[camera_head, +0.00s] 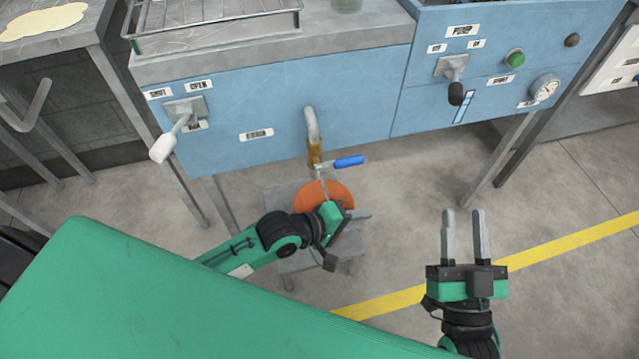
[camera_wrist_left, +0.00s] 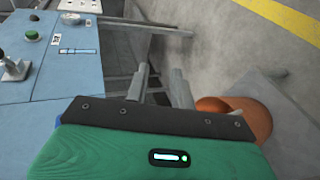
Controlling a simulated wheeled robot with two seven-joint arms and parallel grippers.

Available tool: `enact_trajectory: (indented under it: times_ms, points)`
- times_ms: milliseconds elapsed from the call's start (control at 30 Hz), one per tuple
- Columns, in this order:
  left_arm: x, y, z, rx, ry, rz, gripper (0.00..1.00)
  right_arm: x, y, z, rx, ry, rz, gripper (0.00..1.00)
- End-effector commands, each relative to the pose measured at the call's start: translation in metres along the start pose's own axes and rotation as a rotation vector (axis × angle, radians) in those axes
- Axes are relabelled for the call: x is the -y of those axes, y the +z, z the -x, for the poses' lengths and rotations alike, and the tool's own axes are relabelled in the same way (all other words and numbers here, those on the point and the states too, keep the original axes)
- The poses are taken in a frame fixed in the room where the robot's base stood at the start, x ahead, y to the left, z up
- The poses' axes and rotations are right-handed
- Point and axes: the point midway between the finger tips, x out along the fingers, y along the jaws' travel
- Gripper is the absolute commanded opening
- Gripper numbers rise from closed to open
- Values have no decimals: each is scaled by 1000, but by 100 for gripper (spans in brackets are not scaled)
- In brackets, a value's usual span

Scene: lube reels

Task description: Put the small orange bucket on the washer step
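The small orange bucket (camera_head: 312,195) is beneath the tap in the head view, partly hidden by my left gripper (camera_head: 345,200). A small grey step (camera_head: 282,196) shows around and under it; the bucket appears to stand on the step, though its base is hidden. In the left wrist view, the bucket (camera_wrist_left: 240,115) lies to the right of my left gripper's fingers (camera_wrist_left: 160,85). Those fingers are apart with nothing visible between them; whether one touches the bucket is unclear. My right gripper (camera_head: 463,212) is open and empty above the floor at the right.
A brass tap (camera_head: 315,152) with a blue handle (camera_head: 348,162) hangs above the bucket. The blue cabinet (camera_head: 260,110) carries a white-handled lever (camera_head: 165,147) and a black-knobbed lever (camera_head: 456,92). Metal legs stand below it. The floor by the yellow line (camera_head: 560,246) is clear.

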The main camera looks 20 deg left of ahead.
Motion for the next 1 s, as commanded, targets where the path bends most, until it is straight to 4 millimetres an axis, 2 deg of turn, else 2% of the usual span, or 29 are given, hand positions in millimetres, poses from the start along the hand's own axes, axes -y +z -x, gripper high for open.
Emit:
enact_trajectory:
  times_ms: [100, 233, 400, 500, 600, 700, 1000]
  points:
    - [-36, 13, 15, -92, 174, -243, 24, 0, 0, 0, 0, 0, 0, 36]
    - [-71, 16, 42, -265, 316, -526, 24, 0, 0, 0, 0, 0, 0, 36]
    - [-109, 14, 90, -568, 398, -890, 24, 0, 0, 0, 0, 0, 0, 36]
    - [-124, 12, 118, -744, 386, -1077, 24, 0, 0, 0, 0, 0, 0, 36]
    - [-135, 10, 141, -883, 355, -1219, 24, 0, 0, 0, 0, 0, 0, 36]
    - [-141, 10, 155, -971, 323, -1309, 24, 0, 0, 0, 0, 0, 0, 36]
    - [-143, 10, 162, -1016, 303, -1360, 24, 0, 0, 0, -1, 0, 0, 36]
